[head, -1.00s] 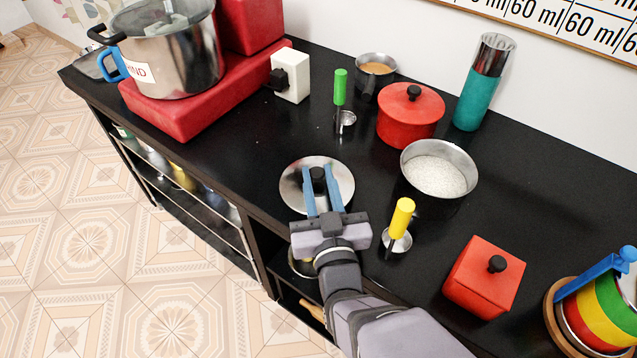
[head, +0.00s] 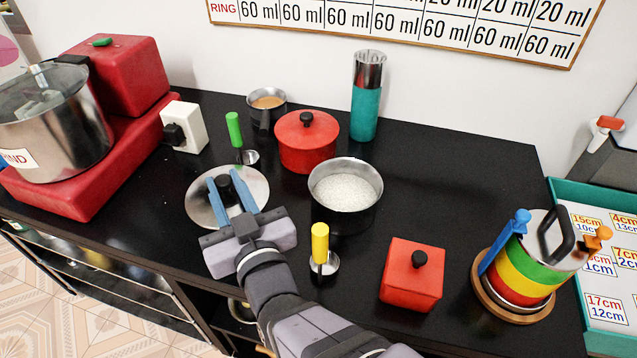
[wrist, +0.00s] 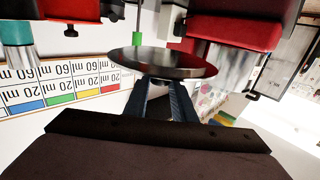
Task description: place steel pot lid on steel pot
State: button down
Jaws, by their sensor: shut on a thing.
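The steel pot lid (head: 198,200) is a flat shiny disc with a black knob, left of the open pots in the head view. My gripper (head: 230,190) is shut on the lid's knob, one blue finger on each side. In the wrist view the lid (wrist: 160,62) shows edge-on in front of my gripper (wrist: 162,88), looking roughly level. I cannot tell how high it is above the counter. A steel pot (head: 345,207) stands open, right of the lid, with white grains inside. A larger steel pot (head: 65,145) with a glass lid sits on the red stand at left.
A red lidded pot (head: 307,150) stands behind the lid, and a green-handled ladle (head: 234,130) is close behind it. A yellow-handled ladle (head: 320,245) stands in front of the open pot. A red square box (head: 412,280) and striped stacked pots (head: 525,265) stand at right. The counter's back right is clear.

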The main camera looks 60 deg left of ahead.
jog(key=w+a+r+m+t+h+p, duration=0.1)
jog(key=w+a+r+m+t+h, duration=0.15)
jog(key=w+r+m+t, duration=0.3)
jog(key=w+a+r+m+t+h+p, duration=0.1)
jog(key=w+a+r+m+t, duration=0.15)
jog(key=w+r+t, duration=0.45)
jog(key=w+d+m+t+h+p, duration=0.25)
jog(key=w+m+h, duration=0.2)
jog(key=h, duration=0.25)
jog(key=w+d+f+m+h, duration=0.1)
jog(key=d+f+h, duration=0.1)
jog(key=f, duration=0.3)
jog(key=w+d+f+m+t+h, duration=0.1)
jog(key=f+m+h, duration=0.1)
jog(key=f, duration=0.3)
jog(key=w+d+f+m+t+h+p, duration=0.1)
jog(key=d+f+m+h, duration=0.1)
jog(key=f, duration=0.3)
jog(key=shift+d+f+h, duration=0.15)
jog(key=shift+d+h, duration=0.2)
jog(key=shift+h, duration=0.4)
jog(key=shift+f, duration=0.1)
jog(key=shift+f, duration=0.1)
jog(key=c, duration=1.5)
grip_release()
